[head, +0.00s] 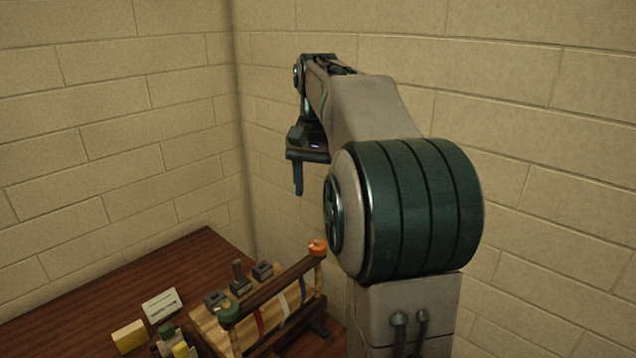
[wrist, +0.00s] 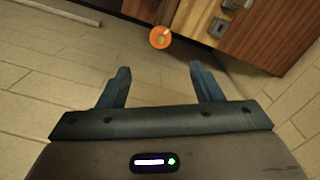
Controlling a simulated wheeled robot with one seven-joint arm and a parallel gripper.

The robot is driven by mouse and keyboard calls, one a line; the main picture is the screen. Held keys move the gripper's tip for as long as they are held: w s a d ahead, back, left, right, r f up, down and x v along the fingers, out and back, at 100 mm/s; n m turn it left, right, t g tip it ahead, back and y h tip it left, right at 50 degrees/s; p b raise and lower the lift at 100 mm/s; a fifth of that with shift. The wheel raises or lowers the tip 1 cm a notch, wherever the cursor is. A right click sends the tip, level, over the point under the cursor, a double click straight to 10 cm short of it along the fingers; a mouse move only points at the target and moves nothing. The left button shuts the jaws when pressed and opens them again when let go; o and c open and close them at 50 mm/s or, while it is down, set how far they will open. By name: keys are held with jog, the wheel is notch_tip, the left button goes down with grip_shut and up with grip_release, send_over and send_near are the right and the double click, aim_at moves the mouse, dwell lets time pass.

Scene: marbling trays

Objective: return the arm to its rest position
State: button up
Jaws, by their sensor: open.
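My arm is raised and bent in the middle of the head view, with my gripper (head: 298,192) hanging downward. The gripper is above and a little left of a wooden rack (head: 285,296), well clear of it. In the wrist view my gripper (wrist: 160,75) shows two blue fingers spread apart with nothing between them. Beyond the fingertips, apart from them, is an orange round piece (wrist: 160,38); in the head view an orange piece (head: 317,247) sits on top of a rack post.
A dark brown table (head: 150,260) stands lower left, against a corner of block walls. Air around my gripper is clear; the right wall runs behind my arm.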

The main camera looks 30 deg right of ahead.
jog(key=shift+r, duration=0.2)
dwell(0.4)
jog(key=s+a+f+n+t, duration=0.1)
jog(key=s+a+f+n, duration=0.3)
jog(key=s+a+f, duration=0.3)
jog(key=s+a+f+n+t, duration=0.2)
jog(key=s+a+f+n, duration=0.3)
jog(key=s, duration=0.7)
notch_tip(320, 180, down, 4)
jog(key=shift+a+f, duration=0.1)
jog(key=shift+a, duration=1.1)
jog(key=shift+s, duration=0.1)
